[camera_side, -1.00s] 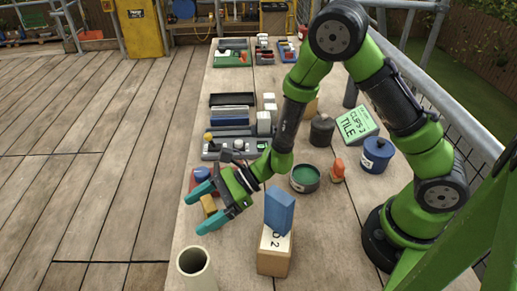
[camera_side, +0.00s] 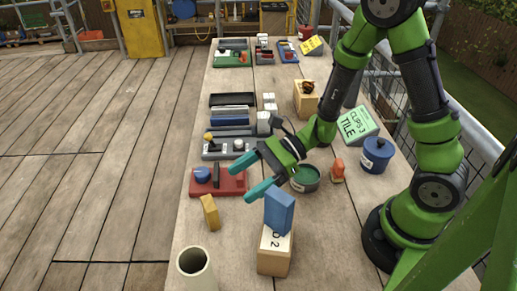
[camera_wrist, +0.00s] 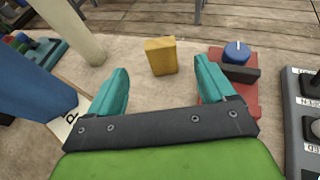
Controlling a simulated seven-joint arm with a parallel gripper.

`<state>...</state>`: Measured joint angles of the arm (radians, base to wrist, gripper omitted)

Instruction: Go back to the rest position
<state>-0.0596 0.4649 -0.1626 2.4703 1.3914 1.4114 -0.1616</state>
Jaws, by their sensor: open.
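My gripper (camera_side: 254,179) is open and empty, with teal fingers, above the middle of the table, left of the green tin (camera_side: 305,180). In the wrist view my gripper (camera_wrist: 163,88) shows its two fingers wide apart with nothing between them. A small yellow block (camera_side: 210,212) stands on the table to the left of the fingers. It also shows in the wrist view (camera_wrist: 160,56), beyond the fingertips and apart from them. A blue block (camera_side: 279,210) stands on a wooden box (camera_side: 273,253) just below the gripper in the side view.
A red base with a blue knob (camera_side: 202,175) lies left of my gripper. Grey switch panels (camera_side: 228,149) lie behind it. A pale tube (camera_side: 194,265) stands at the near left. A blue pot (camera_side: 376,155), an orange object (camera_side: 338,170) and a green tile box (camera_side: 357,124) stand right.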

